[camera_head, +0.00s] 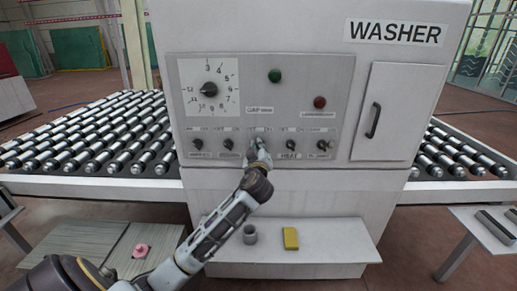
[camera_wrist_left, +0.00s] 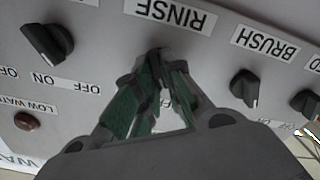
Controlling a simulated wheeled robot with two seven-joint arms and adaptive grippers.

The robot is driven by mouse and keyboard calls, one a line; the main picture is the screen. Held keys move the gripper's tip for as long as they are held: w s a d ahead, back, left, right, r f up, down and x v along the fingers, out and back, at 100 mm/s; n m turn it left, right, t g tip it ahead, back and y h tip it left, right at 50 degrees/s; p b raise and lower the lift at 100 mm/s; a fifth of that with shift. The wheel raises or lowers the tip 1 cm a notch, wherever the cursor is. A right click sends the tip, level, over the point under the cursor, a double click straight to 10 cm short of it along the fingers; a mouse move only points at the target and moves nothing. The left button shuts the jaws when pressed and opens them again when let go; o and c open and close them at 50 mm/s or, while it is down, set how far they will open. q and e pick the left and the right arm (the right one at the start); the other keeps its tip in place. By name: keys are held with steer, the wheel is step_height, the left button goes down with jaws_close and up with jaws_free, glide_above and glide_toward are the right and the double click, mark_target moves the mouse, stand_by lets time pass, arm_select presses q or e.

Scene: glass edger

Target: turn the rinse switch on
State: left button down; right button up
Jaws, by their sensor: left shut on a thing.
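The rinse switch (camera_wrist_left: 158,54) is a dark rotary knob on the grey washer panel. Its RINSE label (camera_wrist_left: 171,12) shows upside down in the left wrist view. In the head view my left gripper (camera_head: 260,152) reaches up to the middle knob of the lower row and covers most of it. In the left wrist view the green-padded fingers (camera_wrist_left: 155,88) close together at the rinse switch and are shut on it. The fingers hide most of the switch, so its pointing direction cannot be told. My right gripper is out of view.
The neighbouring brush knob (camera_wrist_left: 244,88) and another dark knob (camera_wrist_left: 47,42) flank the fingers closely. The panel also has a timer dial (camera_head: 209,89), a green button (camera_head: 275,76) and a red lamp (camera_head: 320,102). A yellow block (camera_head: 290,238) and a grey cup (camera_head: 250,234) stand on the shelf below.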

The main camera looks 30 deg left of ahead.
arm_select(q)
steer(key=shift+w+d+m+p, duration=0.15)
steer(key=shift+m+p, duration=0.9)
steer(key=shift+m, duration=2.25)
steer(key=shift+d+m+p, duration=0.15)
steer(key=shift+m+p, duration=0.85)
steer(key=shift+m, duration=2.3)
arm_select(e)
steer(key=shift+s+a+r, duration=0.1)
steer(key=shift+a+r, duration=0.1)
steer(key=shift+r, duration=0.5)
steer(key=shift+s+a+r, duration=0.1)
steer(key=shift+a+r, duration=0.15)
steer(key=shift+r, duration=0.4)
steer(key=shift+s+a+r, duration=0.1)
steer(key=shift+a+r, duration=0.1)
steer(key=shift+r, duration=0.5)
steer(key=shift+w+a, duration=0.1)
arm_select(q)
steer(key=c, duration=1.6)
jaws_free()
steer(key=shift+o, duration=0.4)
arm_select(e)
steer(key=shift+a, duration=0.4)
